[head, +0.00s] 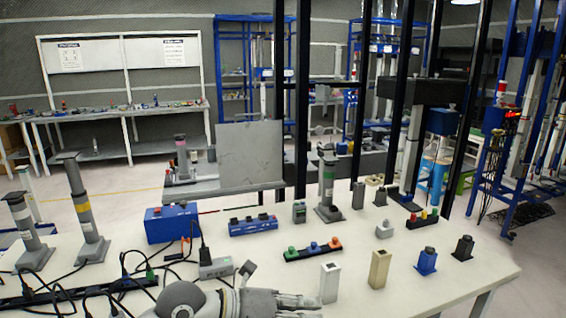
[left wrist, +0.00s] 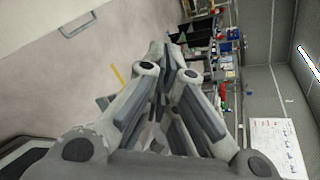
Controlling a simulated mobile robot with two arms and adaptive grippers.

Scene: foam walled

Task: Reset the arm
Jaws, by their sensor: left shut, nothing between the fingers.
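My left gripper (head: 298,301) shows at the bottom of the head view, over the front edge of the white table (head: 480,285). Its fingers point to the right. In the left wrist view the gripper (left wrist: 168,62) fills the middle, its two fingers closed together with nothing between them. Part of the arm is cut off by the bottom of the head view. My right gripper is in neither view.
Close to the gripper stand a white block (head: 329,284), a beige block (head: 379,269) and a grey power box (head: 216,268) with cables. A blue box (head: 171,224), a button strip (head: 312,249) and grey posts stand farther back. Dark uprights rise behind the table.

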